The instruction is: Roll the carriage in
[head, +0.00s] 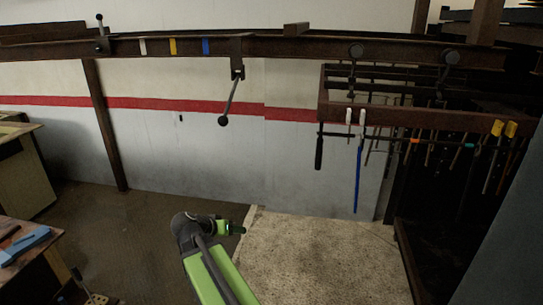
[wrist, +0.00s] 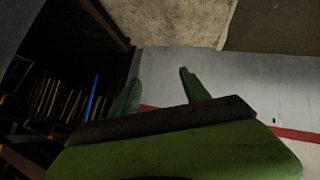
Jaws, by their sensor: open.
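The carriage (head: 410,113) is a dark brown frame hung by two round wheels from the rail (head: 290,47), at the right in the head view. Many tools hang from it, including a blue one that also shows in the wrist view (wrist: 92,95). A bracket with a hanging lever (head: 231,97) ending in a black ball sits on the rail, left of the carriage. White, yellow and blue marks are on the rail left of that bracket. My gripper (head: 238,229) is low, below and left of the carriage, touching nothing. Its two fingers (wrist: 160,88) are apart and empty.
A small upright lever (head: 101,30) stands at the rail's left end, above a dark post (head: 105,125). A bench (head: 35,245) with a blue item is at lower left. A dark bay lies behind the carriage. The pale floor slab (head: 310,260) is clear.

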